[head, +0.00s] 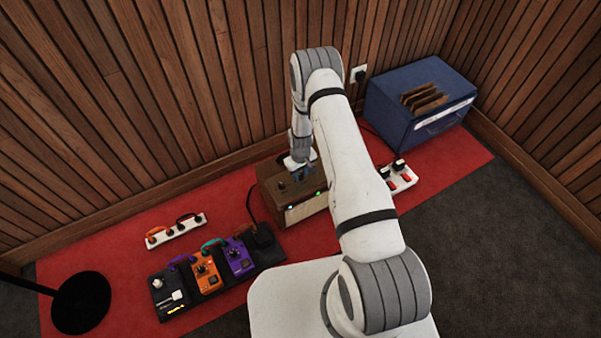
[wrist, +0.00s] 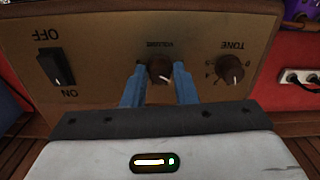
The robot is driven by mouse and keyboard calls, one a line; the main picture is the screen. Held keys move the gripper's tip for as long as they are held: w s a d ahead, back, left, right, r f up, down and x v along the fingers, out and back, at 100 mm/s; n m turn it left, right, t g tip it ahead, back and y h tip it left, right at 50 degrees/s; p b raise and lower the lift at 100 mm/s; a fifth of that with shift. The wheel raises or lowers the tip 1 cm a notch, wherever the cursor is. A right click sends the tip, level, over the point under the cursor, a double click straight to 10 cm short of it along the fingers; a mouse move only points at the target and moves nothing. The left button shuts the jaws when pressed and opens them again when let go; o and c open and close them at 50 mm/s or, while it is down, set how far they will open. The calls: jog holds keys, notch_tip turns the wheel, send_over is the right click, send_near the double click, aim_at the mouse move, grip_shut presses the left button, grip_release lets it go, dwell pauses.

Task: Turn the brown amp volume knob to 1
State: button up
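The brown amp (head: 272,186) stands on the red mat under my arm, and its top panel (wrist: 105,50) fills most of the wrist view, upside down. The brown volume knob (wrist: 159,69) sits between the two blue fingers of my gripper (wrist: 159,88), below the word VOLUME. The fingers stand on either side of the knob, close to its edges; I cannot tell whether they press on it. A white pointer mark shows on the knob; its scale numbers are hidden. In the head view my gripper (head: 300,172) is over the amp's panel.
The tone knob (wrist: 230,69) and a black power switch (wrist: 55,67) flank the volume knob. A pedal board (head: 180,309), a blue amp (head: 400,125) and power strips (head: 176,232) stand nearby. The wooden wall is close behind the brown amp.

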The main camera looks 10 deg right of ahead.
aim_at(300, 174)
jog(key=o, duration=0.4)
jog(key=shift+o, duration=0.2)
jog(key=shift+r, duration=0.15)
notch_tip(300, 174, up, 8)
jog(key=shift+f+p, duration=0.25)
jog(key=shift+p, duration=0.65)
